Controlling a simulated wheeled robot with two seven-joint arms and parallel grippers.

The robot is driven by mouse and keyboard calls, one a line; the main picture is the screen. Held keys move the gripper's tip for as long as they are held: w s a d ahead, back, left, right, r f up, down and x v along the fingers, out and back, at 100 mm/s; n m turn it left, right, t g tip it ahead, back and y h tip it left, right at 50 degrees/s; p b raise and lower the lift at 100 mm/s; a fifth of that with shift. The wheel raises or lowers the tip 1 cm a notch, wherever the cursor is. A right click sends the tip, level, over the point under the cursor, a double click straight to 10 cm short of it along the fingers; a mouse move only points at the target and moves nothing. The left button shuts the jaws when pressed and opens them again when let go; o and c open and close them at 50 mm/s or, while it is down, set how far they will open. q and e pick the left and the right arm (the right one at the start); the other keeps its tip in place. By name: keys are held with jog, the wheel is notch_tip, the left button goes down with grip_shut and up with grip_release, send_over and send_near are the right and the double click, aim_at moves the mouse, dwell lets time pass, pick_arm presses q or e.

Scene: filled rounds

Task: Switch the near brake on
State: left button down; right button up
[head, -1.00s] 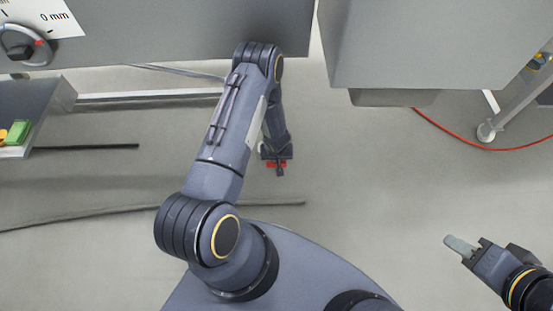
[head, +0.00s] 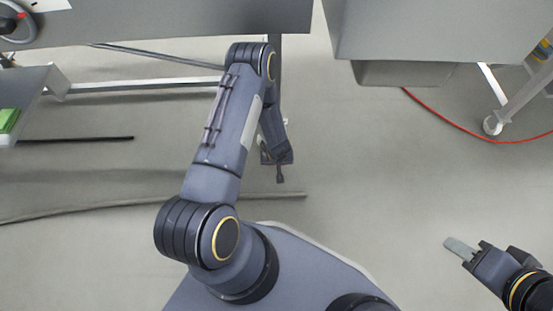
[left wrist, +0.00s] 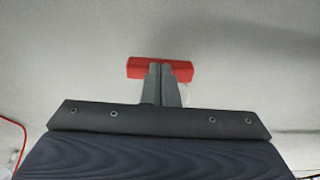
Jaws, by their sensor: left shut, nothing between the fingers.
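A red bar (left wrist: 139,69), which may be the near brake's pedal, shows in the left wrist view against the grey floor. My left gripper (left wrist: 167,68) is shut and empty, its fingertips overlapping the middle of the bar. I cannot tell whether they touch it. In the head view my left gripper (head: 280,179) points down beside the bench's right end, and the red bar is hidden there. My right gripper (head: 461,248) is at the lower right, away from everything; its fingers show edge-on, so its opening is unclear.
A grey bench (head: 170,22) spans the top left, and a grey cabinet (head: 430,30) stands top right. A castor (head: 492,124) and a red hose (head: 450,121) lie at the right. A green block (head: 8,121) sits at the left edge. The floor between is mostly clear.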

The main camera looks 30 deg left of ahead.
pick_arm(q)
jog(key=shift+s+f+b, duration=0.1)
jog(key=shift+f+b, duration=0.25)
jog(key=shift+f, duration=0.4)
pick_arm(e)
jog(key=shift+f, duration=0.55)
